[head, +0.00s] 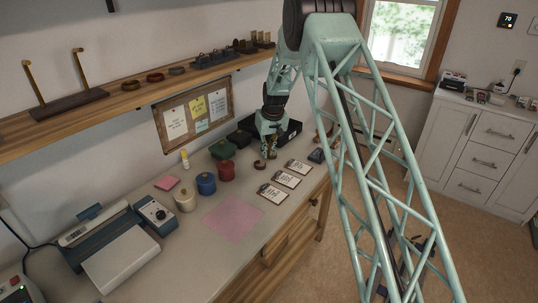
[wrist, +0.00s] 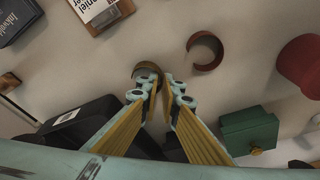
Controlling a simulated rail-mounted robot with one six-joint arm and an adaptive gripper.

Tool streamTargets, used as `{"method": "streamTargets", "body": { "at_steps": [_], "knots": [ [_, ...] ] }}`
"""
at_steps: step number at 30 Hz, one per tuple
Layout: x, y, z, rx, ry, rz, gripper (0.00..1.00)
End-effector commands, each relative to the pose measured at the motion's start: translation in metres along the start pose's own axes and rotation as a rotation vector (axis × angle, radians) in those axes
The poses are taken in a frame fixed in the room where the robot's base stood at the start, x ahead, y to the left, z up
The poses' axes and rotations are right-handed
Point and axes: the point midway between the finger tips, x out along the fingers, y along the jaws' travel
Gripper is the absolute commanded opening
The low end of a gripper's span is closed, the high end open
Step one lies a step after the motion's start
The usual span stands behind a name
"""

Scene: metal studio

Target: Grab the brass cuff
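The brass cuff (wrist: 147,67) is a small, dull brownish open ring at the fingertips in the wrist view, partly hidden by them. My gripper (wrist: 161,79) has its fingers drawn close together. The left fingertip overlaps the ring, and a side of the ring lies between the two tips. They look shut on that side, though the contact is small in view. In the head view my gripper (head: 270,156) is low over the bench near the row of cards; the brass cuff is too small to make out there.
A reddish copper cuff (wrist: 207,66) lies close to the right of the fingertips. A green box (wrist: 249,132), a red pot (wrist: 302,63) and a black tray (wrist: 72,128) stand around. Cards (head: 286,178) lie to the right. A pink sheet (head: 232,221) lies in front.

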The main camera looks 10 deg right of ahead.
Motion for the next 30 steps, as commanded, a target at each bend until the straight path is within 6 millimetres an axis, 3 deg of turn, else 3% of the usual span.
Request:
{"method": "streamTargets", "body": {
  "at_steps": [8, 19, 30],
  "knots": [
    [-0.009, 0.0, -0.003, 0.0, 0.001, 0.0, 0.0],
    [-0.036, 0.0, -0.011, 0.0, 0.002, 0.0, 0.0],
    [-0.047, -0.004, 0.02, 0.0, 0.0, 0.0, 0.0]
  ]
}}
